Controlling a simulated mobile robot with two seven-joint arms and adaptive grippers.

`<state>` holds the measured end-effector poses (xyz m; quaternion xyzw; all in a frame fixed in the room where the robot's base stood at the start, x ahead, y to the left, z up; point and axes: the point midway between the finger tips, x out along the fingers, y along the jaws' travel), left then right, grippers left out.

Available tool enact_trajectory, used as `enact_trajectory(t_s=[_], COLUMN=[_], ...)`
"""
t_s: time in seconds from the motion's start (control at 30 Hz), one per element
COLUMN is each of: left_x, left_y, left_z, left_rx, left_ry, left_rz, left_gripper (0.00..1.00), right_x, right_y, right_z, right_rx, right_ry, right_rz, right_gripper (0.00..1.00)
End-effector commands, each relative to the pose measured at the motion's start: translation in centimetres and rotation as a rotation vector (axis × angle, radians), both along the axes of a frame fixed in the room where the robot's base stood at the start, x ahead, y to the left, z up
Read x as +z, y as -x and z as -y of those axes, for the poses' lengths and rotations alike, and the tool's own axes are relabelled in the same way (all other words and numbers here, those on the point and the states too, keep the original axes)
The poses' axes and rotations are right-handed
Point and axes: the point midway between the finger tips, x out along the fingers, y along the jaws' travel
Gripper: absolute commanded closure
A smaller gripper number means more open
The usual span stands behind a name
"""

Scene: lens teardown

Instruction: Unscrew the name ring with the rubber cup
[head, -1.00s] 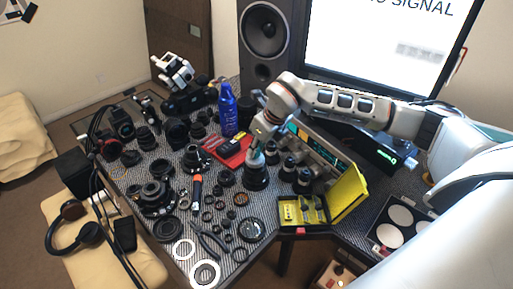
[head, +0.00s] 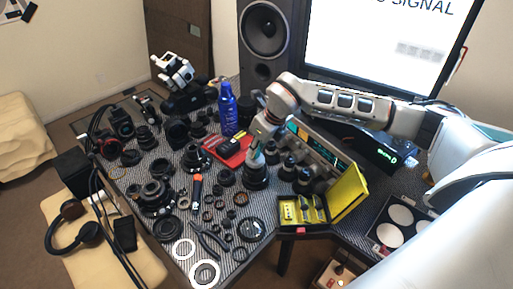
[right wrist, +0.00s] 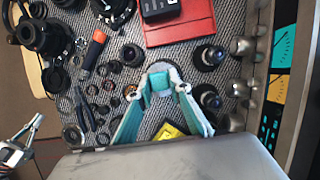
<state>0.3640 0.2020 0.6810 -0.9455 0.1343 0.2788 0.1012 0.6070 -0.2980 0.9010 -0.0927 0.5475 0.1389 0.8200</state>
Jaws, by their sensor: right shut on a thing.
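My right gripper (head: 257,157) points down over an upright black lens (head: 256,178) in the middle of the bench. Its teal fingers (right wrist: 160,92) show in the right wrist view, shut on a small piece, which looks like the rubber cup. The fingers mostly hide this piece, and it sits at the top of the lens. I cannot tell the name ring apart from the lens front. A grey gripper at the lower left of the right wrist view, seemingly my left one (right wrist: 32,138), has its fingers apart and is empty.
Several dark lenses (head: 303,179) stand close to the right. A yellow case (head: 347,193) stands open at front right. A red box (head: 228,152) and a blue bottle (head: 228,112) are behind. An orange-handled screwdriver (head: 197,185), pliers (head: 212,243) and loose rings lie left and in front.

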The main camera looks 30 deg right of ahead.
Motion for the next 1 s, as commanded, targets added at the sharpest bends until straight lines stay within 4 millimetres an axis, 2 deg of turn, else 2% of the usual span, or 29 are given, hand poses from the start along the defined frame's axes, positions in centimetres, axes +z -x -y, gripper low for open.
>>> enact_trajectory(t_s=[0.73,1.0], left_x=[-0.51,-0.20], left_y=[0.03,0.05], left_z=[0.02,0.00], left_rx=[-0.001,-0.001], left_ry=[0.000,0.000], left_rz=[-0.001,-0.002], left_gripper=[1.00,1.00], right_x=[-0.88,-0.96], right_y=[0.05,0.06], right_z=[0.01,0.27], right_rx=[0.002,0.209], right_ry=[0.001,0.002], right_rz=[-0.002,-0.007], right_gripper=[1.00,1.00])
